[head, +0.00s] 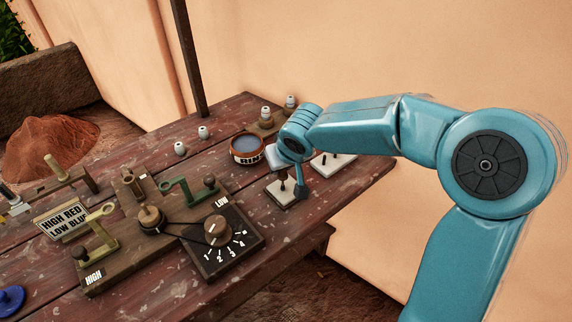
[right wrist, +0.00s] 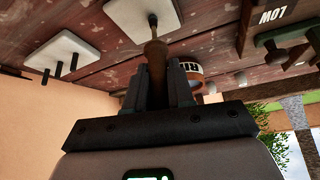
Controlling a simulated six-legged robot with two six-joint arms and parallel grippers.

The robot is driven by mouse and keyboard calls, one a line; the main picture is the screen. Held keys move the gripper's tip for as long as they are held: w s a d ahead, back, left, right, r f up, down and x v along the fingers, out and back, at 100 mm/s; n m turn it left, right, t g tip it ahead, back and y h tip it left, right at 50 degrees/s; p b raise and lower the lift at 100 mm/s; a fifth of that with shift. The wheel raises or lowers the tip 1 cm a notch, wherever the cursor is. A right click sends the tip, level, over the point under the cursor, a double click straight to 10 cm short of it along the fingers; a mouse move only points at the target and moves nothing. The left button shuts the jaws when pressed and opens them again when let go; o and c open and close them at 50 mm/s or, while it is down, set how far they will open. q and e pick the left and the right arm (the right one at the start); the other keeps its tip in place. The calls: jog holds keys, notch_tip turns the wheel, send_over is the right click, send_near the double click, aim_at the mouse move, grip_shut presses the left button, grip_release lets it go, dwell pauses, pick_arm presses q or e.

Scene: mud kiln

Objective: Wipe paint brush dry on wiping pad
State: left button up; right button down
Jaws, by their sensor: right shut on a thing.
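My right gripper (head: 291,183) is at the far right part of the bench, directly over a white square pad (head: 279,197). It is shut on the brown handle of the paint brush (head: 283,176), which also shows in the right wrist view (right wrist: 155,65). The brush points down, and its tip overlaps the pad (right wrist: 122,20) in the right wrist view. The tip seems to reach the pad, but I cannot tell whether it presses on it. The gripper partly hides the brush in the head view. My left gripper is not in view.
A rinse pot (head: 248,152) with greyish liquid stands left of my gripper. A white plate with dark pegs (head: 335,164) lies to the right. A dial box (head: 222,245) and lever board (head: 140,258) fill the front left. Small white insulators (head: 180,149) stand behind.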

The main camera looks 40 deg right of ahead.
jog(key=shift+d+p, duration=0.35)
jog(key=shift+d, duration=0.75)
jog(key=shift+a+f+b, duration=0.15)
jog(key=shift+a+b, duration=0.35)
jog(key=shift+a, duration=0.6)
jog(key=shift+d+r+p, duration=0.25)
jog(key=shift+d+p, duration=0.05)
jog(key=shift+d, duration=0.75)
jog(key=shift+a+f+b, duration=0.15)
jog(key=shift+a+b, duration=0.2)
jog(key=shift+b, duration=0.1)
jog(key=shift+a+b, duration=0.55)
jog(key=shift+a, duration=0.15)
